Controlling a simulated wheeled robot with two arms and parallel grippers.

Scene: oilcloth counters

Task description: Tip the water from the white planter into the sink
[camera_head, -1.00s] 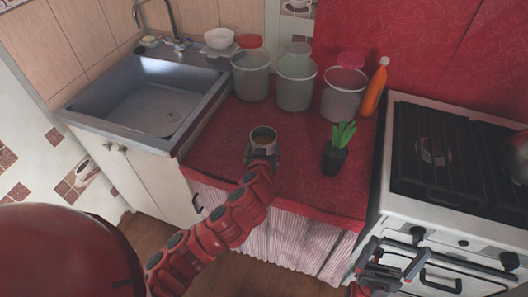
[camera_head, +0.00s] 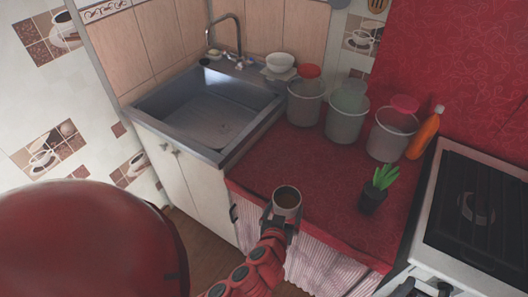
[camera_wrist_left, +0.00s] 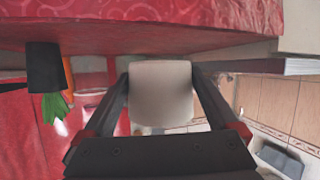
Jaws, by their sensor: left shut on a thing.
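The white planter (camera_head: 288,198) is a small pale cup with a brownish surface inside, seen from above in the head view. My left gripper (camera_head: 279,212) is shut on its sides, holding it about upright at the counter's front edge. In the left wrist view the planter (camera_wrist_left: 161,93) sits between the two fingers of my left gripper (camera_wrist_left: 160,100). The metal sink (camera_head: 207,148) is left of the planter, and its basin looks empty. The faucet (camera_head: 238,42) stands behind it.
A black pot with a green plant (camera_head: 372,197) stands right of the planter on the red counter (camera_head: 300,160). Several clear buckets, one being this bucket (camera_head: 346,122), and an orange bottle (camera_head: 424,134) line the back. A white bowl (camera_head: 280,62) is behind the sink. A stove (camera_head: 450,245) is at right.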

